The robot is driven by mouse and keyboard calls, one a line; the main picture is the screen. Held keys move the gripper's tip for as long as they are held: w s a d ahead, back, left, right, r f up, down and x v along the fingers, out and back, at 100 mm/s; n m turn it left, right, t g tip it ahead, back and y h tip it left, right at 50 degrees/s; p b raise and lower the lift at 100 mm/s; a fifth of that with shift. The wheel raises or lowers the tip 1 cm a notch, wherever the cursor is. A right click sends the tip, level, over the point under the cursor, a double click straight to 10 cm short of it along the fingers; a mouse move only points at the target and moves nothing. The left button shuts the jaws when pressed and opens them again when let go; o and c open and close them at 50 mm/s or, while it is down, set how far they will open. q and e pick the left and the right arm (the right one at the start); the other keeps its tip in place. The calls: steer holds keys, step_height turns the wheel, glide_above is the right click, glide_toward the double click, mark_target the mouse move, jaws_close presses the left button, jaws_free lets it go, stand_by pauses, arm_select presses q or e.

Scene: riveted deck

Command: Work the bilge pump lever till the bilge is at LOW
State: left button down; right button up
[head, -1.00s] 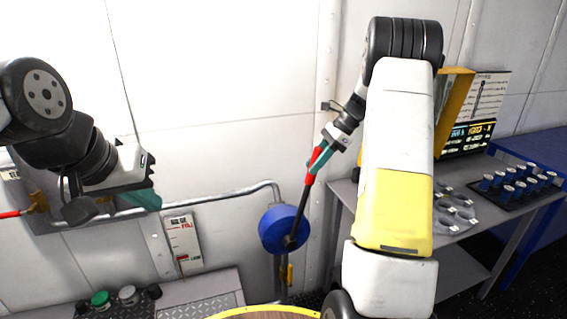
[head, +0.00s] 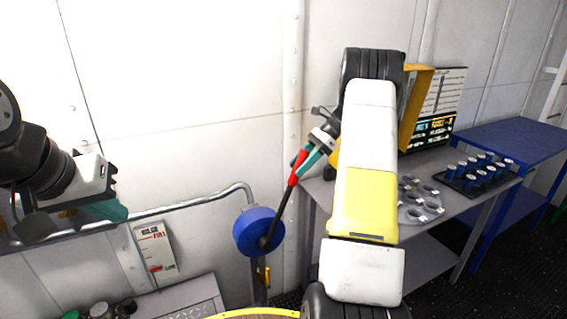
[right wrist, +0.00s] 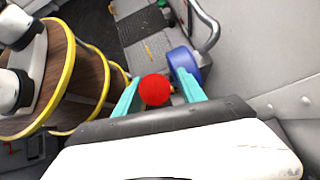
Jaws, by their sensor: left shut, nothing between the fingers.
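The bilge pump is a blue round body (head: 258,232) low on the white wall. Its dark lever with a red grip (head: 298,168) leans up and to the right. My right gripper (head: 304,160) is at the grip's upper end, teal fingers on both sides of it, and appears shut on it. The right wrist view shows the grip's round red end (right wrist: 155,89) between the fingers. The bilge gauge (head: 154,250) has FULL at the top and LOW at the bottom; its red mark stands near LOW. My left gripper (head: 112,211) is shut and empty, left of the gauge.
A grey pipe (head: 190,202) runs along the wall to the pump. On the right are a grey bench with a cup holder (head: 418,205), a black tray of blue cylinders (head: 478,180) and a blue table (head: 510,140).

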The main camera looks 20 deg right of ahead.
steer(key=v, duration=0.7)
steer(key=shift+d+r, duration=0.3)
steer(key=shift+f, duration=0.1)
step_height(320, 180, down, 6)
steer(key=s+a+m+t+y, duration=0.2)
steer(key=m+t+y, duration=0.4)
steer(key=t+y, duration=0.15)
steer(key=x, duration=0.7)
steer(key=shift+a+f, duration=0.1)
steer(key=shift+f, duration=0.05)
steer(key=shift+c, duration=0.2)
